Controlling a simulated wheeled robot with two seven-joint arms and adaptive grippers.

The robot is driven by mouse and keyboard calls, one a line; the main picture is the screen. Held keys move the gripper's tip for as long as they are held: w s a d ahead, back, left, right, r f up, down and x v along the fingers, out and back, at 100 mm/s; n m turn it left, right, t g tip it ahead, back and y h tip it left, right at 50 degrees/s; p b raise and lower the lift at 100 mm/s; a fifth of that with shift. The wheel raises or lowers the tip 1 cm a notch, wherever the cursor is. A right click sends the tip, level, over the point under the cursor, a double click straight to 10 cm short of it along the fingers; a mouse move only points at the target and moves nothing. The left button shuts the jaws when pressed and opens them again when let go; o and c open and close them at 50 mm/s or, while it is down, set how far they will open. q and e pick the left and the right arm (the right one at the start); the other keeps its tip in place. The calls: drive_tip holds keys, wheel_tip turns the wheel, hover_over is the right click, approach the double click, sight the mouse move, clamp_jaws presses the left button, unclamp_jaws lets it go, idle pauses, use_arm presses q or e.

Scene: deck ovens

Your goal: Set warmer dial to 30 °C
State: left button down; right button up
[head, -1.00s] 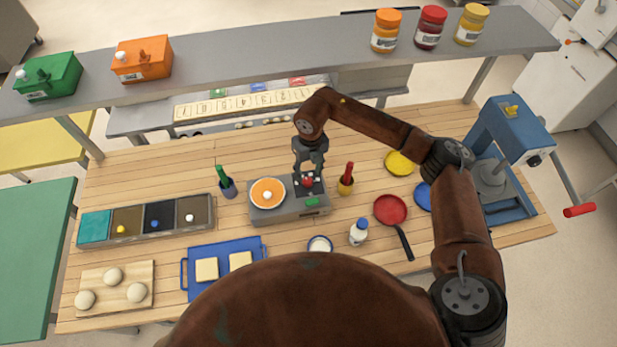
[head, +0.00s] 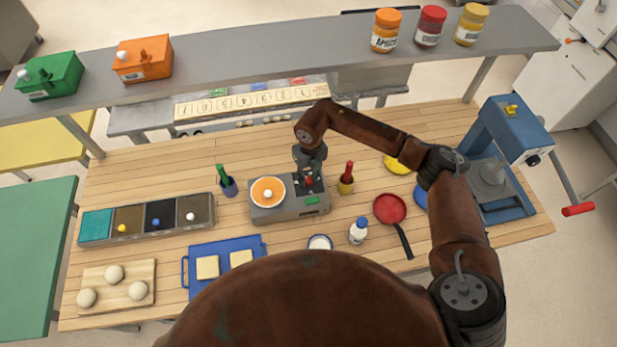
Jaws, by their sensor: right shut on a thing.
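The warmer (head: 285,212) is a grey box on the wooden table, with a round orange-topped item with a white knob (head: 267,191) on its left half. A small green panel (head: 312,200) is at its front right. The red dial (head: 309,181) is on its right half, partly covered by my gripper. My right gripper (head: 309,178) points down over the dial and is shut on it. The dial's marks and setting are too small to read. My left gripper is not in view.
A red pan (head: 390,208) and white bottle (head: 358,232) are further right. A grey shelf (head: 270,58) spans the back.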

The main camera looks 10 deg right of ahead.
drive_tip(key=c, duration=0.4)
drive_tip(key=shift+c, duration=0.2)
drive_tip(key=n+b, duration=0.4)
drive_tip(key=shift+w+f+b, duration=0.15)
drive_tip(key=shift+b, duration=0.2)
drive_tip(key=n+b, duration=0.2)
drive_tip(key=n, duration=0.1)
drive_tip(key=shift+n+b, duration=0.3)
drive_tip(key=shift+b, duration=0.05)
drive_tip(key=shift+n+b, duration=0.8)
drive_tip(key=shift+n, duration=0.3)
drive_tip(key=shift+r, duration=0.2)
drive_tip(key=o, duration=1.2)
drive_tip(key=shift+c, duration=0.2)
